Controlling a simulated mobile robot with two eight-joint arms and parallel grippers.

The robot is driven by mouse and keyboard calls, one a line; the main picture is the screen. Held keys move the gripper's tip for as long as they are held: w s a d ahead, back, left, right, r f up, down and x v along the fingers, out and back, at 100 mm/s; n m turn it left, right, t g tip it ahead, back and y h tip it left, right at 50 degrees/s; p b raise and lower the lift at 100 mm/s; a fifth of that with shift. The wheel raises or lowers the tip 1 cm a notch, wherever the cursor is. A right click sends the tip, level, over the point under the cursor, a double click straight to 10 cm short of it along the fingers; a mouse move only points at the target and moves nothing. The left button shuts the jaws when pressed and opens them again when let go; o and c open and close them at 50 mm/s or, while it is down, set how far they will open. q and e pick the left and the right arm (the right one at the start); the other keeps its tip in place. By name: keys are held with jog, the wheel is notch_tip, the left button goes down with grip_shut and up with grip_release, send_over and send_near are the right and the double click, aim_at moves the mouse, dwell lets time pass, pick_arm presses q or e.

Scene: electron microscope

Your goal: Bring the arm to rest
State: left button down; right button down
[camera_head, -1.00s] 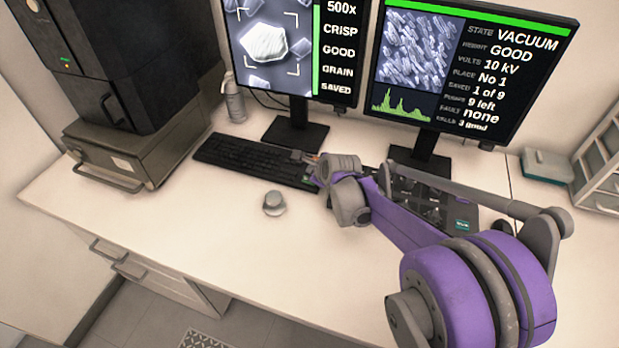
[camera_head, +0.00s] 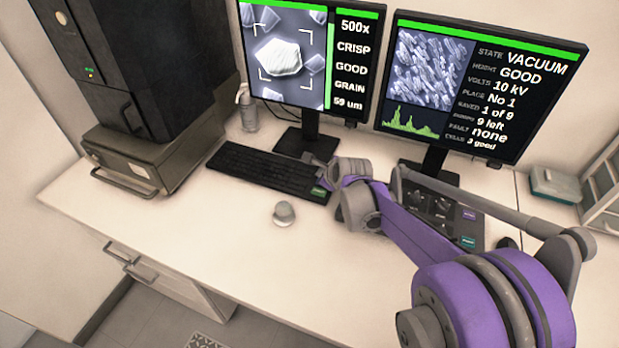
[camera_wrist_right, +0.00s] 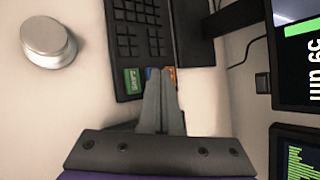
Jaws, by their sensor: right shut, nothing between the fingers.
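My right arm, purple and grey, reaches in from the lower right in the head view. Its gripper (camera_head: 318,164) is over the right end of the black keyboard (camera_head: 262,169). In the right wrist view the gripper's fingers (camera_wrist_right: 162,78) are together with nothing between them, beside a green key (camera_wrist_right: 132,80) and partly covering blue and orange keys. Whether the fingertips touch the keys I cannot tell. My left gripper is not in view.
A round grey knob (camera_head: 284,214) stands on the white desk (camera_head: 200,235) in front of the keyboard. Two monitors (camera_head: 303,62) stand behind. A control panel (camera_head: 443,215) is partly hidden behind my arm. The dark microscope (camera_head: 135,75) is at left. The front left desk is clear.

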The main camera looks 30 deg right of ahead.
jog(key=s+a+r+n+g+p, duration=0.1)
jog(key=s+a+n+p, duration=0.1)
jog(key=s+a+n, duration=0.3)
jog(key=s+a+r+n+g+p, duration=0.1)
jog(key=s+a+n, duration=0.4)
jog(key=s+n, duration=0.8)
jog(key=s+a+r+n+g+y+p, duration=0.1)
jog(key=s+a+r+n+p, duration=0.2)
jog(key=s+n, duration=0.6)
jog(key=shift+s+a+n+g+p, duration=0.4)
jog(key=shift+a+n+p, duration=0.4)
jog(key=shift+a, duration=0.25)
jog(key=shift+w, duration=0.1)
